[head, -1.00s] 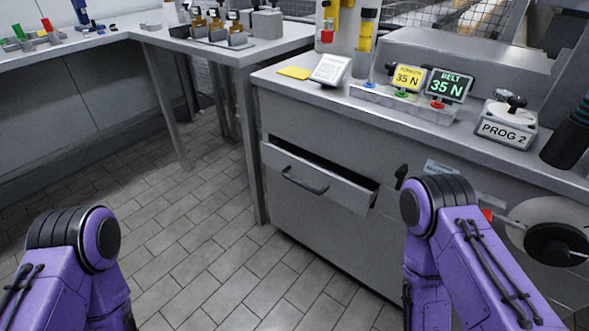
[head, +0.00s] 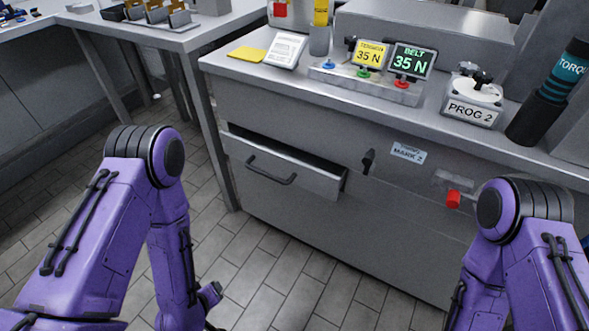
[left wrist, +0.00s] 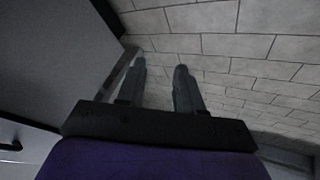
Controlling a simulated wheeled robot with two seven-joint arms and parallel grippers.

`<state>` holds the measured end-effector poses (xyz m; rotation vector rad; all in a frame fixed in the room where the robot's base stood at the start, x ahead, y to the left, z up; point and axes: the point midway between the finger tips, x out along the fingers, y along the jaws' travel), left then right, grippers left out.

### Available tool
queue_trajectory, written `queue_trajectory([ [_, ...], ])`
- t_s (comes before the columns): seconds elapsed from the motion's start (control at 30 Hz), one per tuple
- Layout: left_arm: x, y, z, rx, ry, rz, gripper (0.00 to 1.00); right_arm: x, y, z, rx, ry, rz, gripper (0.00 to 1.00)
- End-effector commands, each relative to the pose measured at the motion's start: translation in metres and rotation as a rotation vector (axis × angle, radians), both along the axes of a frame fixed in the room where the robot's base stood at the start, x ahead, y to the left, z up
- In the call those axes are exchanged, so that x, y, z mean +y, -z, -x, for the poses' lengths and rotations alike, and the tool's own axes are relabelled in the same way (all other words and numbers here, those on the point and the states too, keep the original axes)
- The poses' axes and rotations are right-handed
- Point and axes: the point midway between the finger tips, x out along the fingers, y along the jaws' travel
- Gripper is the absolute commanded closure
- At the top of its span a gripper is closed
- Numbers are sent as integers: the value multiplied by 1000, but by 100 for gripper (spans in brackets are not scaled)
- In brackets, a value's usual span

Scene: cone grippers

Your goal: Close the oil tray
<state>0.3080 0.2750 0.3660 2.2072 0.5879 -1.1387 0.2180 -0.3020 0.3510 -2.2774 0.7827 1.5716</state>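The oil tray (head: 283,165) is a grey drawer with a dark bar handle (head: 270,170) in the front of the metal cabinet. It stands partly pulled out, with a dark gap along its top. My left gripper (head: 213,312) is low in the head view, below and left of the tray, and mostly cut off by the bottom edge. In the left wrist view my left gripper (left wrist: 160,80) has its two fingers apart, with only floor tiles between them. My right arm is at the lower right of the head view; its gripper is out of frame.
The cabinet top holds a button box with two displays (head: 370,80), a PROG 2 unit (head: 472,98) and a dark TORQ cylinder (head: 548,95). A black knob (head: 368,160) and a red knob (head: 453,199) stick out of the cabinet front. Tiled floor before the tray is clear.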

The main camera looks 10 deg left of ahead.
Motion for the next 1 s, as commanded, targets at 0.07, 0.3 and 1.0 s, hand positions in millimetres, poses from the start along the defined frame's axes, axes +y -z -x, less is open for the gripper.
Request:
queue_trajectory([
  [0.07, -21, -65, -71, -247, -61, 222, 64, 0, -34, -1, -1, 0, 0, 22],
  [0.3, -67, -197, -178, -626, -88, 823, 64, 0, -63, -1, -2, -1, -1, 22],
  [1.0, -108, -183, -280, -642, -80, 890, 64, 0, -50, -1, -1, 0, 0, 22],
])
